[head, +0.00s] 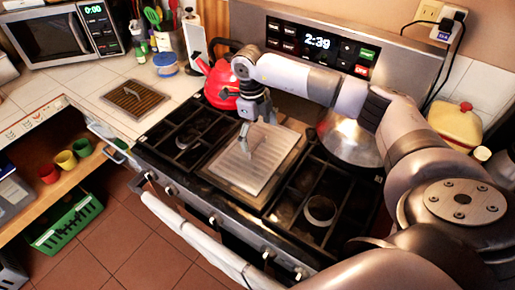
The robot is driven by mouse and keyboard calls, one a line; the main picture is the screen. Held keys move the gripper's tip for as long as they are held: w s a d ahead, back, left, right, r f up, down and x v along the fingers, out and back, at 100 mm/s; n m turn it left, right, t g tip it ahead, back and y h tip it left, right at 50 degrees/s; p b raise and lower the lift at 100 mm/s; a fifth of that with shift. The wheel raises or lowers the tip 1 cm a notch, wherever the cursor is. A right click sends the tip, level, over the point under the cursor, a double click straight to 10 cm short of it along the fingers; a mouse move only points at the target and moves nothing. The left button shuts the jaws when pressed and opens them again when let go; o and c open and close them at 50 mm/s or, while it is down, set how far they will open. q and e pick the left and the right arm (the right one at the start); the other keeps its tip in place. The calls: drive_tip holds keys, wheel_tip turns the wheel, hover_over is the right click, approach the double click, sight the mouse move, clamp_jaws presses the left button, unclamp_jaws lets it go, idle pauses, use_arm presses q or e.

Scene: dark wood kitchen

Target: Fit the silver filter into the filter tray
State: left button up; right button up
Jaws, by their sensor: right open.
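A flat, ribbed silver panel, which looks like the silver filter (234,172), lies on the middle of the stove top, between the burner grates. My right gripper (247,143) is above its back part, fingers pointing down, open. I cannot tell whether the fingertips touch the panel. A brown slatted rectangular piece (135,98) lies in the tiled counter to the left; I cannot tell whether it is the filter tray. My left gripper is not in view.
A red kettle (222,88) stands behind and left of my right gripper. A metal pan (349,140) sits on the back right burner under my right arm. The counter around the slatted piece is mostly clear.

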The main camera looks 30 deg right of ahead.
sight(257, 143)
wheel_tip(257, 143, down, 4)
drive_tip(key=shift+a+r+p, duration=0.15)
drive_tip(key=shift+r+p, duration=0.05)
drive_tip(key=shift+p, duration=0.5)
drive_tip(key=shift+f, duration=0.2)
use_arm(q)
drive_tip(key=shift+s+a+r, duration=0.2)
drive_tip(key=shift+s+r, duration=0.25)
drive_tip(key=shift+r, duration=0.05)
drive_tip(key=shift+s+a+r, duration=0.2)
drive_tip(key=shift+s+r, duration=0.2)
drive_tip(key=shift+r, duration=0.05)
use_arm(e)
drive_tip(key=shift+c, duration=0.4)
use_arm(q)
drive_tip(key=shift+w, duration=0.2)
use_arm(e)
drive_tip(key=c, duration=1.3)
